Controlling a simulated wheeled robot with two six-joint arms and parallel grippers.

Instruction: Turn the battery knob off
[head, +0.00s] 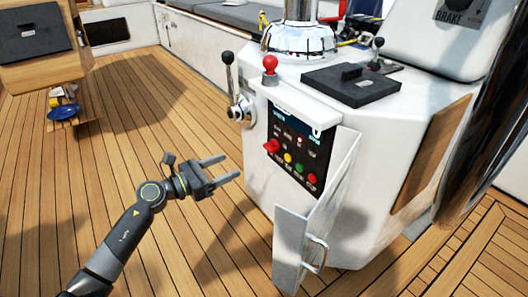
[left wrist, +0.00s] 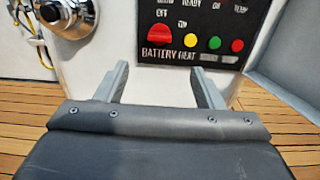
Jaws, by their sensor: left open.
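The battery knob (head: 271,146) is a red knob at the lower left of the black control panel (head: 297,157) on the white console. In the left wrist view the red knob (left wrist: 158,34) sits above the word BATTERY, between and beyond my fingers, and its exact pointing direction is hard to tell. My left gripper (head: 231,168) is open and empty. It is to the left of the panel and a little below the knob, apart from it. It also shows in the left wrist view (left wrist: 160,85). My right gripper is not in view.
Yellow, green and red buttons (head: 299,167) line the panel beside the knob. An open white door (head: 318,210) with a handle stands right of the panel. A lever (head: 239,95) with a round metal base is up left.

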